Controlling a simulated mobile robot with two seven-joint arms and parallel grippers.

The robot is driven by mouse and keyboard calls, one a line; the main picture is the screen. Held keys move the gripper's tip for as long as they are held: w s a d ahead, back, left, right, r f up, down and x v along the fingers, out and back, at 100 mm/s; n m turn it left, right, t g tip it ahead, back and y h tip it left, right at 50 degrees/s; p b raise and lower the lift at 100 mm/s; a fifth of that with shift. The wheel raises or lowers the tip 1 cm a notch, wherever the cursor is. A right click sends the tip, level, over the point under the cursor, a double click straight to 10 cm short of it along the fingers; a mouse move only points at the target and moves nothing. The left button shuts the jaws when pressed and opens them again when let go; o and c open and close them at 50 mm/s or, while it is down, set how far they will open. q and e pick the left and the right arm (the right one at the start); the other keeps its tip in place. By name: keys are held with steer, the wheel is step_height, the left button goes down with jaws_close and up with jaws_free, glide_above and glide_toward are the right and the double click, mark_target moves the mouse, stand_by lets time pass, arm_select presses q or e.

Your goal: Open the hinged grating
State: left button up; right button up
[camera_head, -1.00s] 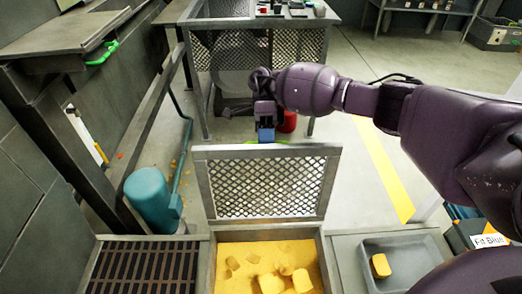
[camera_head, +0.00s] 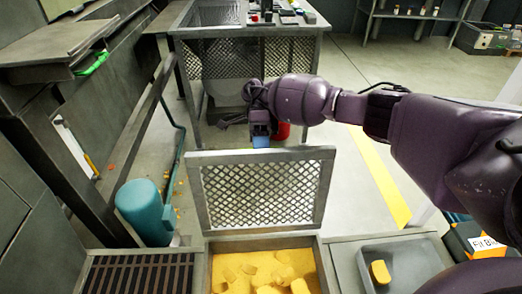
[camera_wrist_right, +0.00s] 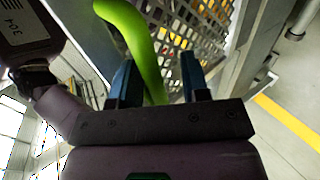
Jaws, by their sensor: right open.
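The hinged grating (camera_head: 260,192), a grey frame with metal mesh, stands raised and roughly upright at the far edge of a bin of yellow material (camera_head: 262,268). My right gripper (camera_head: 260,136) is at the middle of its top edge, on the far side; its blue fingers are partly hidden. In the right wrist view the right gripper (camera_wrist_right: 157,78) is open, with a bright green curved handle (camera_wrist_right: 137,40) running down between the fingers. The mesh shows behind the handle. I cannot tell whether the fingers touch the handle. My left gripper is out of view.
A slatted dark grate (camera_head: 138,273) is left of the bin, and a grey tray (camera_head: 366,262) with a yellow piece is right. A teal cylinder (camera_head: 145,210) stands at left.

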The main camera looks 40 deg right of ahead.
steer(key=b+v, duration=0.2)
steer(key=v, duration=0.8)
steer(key=shift+w+r, duration=0.2)
steer(key=shift+w, duration=0.1)
stand_by(0.7)
steer(key=shift+d, duration=0.15)
stand_by(0.5)
